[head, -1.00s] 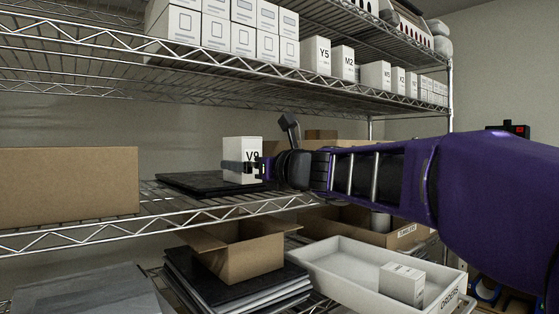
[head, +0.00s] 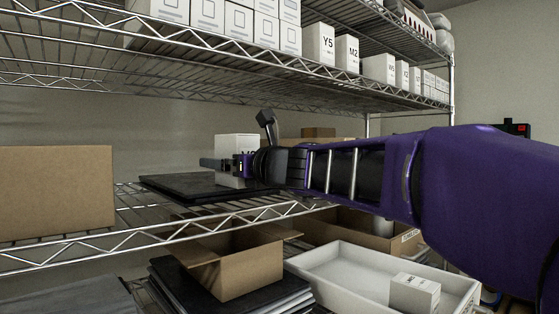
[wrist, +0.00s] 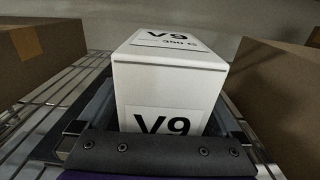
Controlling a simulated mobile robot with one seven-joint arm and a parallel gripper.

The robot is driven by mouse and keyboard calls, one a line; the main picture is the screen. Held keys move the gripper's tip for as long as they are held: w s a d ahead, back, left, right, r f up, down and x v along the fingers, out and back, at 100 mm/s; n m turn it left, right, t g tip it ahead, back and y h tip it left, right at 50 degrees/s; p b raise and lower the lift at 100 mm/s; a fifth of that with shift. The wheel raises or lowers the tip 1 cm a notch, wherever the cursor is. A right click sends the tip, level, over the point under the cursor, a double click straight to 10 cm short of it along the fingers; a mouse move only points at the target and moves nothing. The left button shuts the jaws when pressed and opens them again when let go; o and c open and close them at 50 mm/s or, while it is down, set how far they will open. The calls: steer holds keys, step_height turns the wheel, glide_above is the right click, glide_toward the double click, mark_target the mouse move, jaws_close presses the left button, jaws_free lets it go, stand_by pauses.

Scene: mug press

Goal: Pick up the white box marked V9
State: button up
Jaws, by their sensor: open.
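The white box marked V9 (head: 236,143) stands upright on a black flat slab (head: 190,190) on the middle wire shelf. My gripper (head: 218,164) is in front of it at shelf height, and its jaw hides part of the label. In the wrist view the V9 box (wrist: 168,85) fills the middle, with V9 labels on its top and near face. The open gripper (wrist: 165,125) has a finger on either side of the box's lower part. The box's base is hidden behind the dark gripper body; contact with the fingers cannot be told.
A large cardboard box (head: 55,190) stands left on the same shelf. Another cardboard box (wrist: 275,95) is close on the right in the wrist view. White boxes (head: 265,30) line the shelf above. An open carton (head: 238,270) and a white tray (head: 335,262) are below.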

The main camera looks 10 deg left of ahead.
steer(key=shift+w+a, duration=0.1)
jaws_close()
stand_by(0.5)
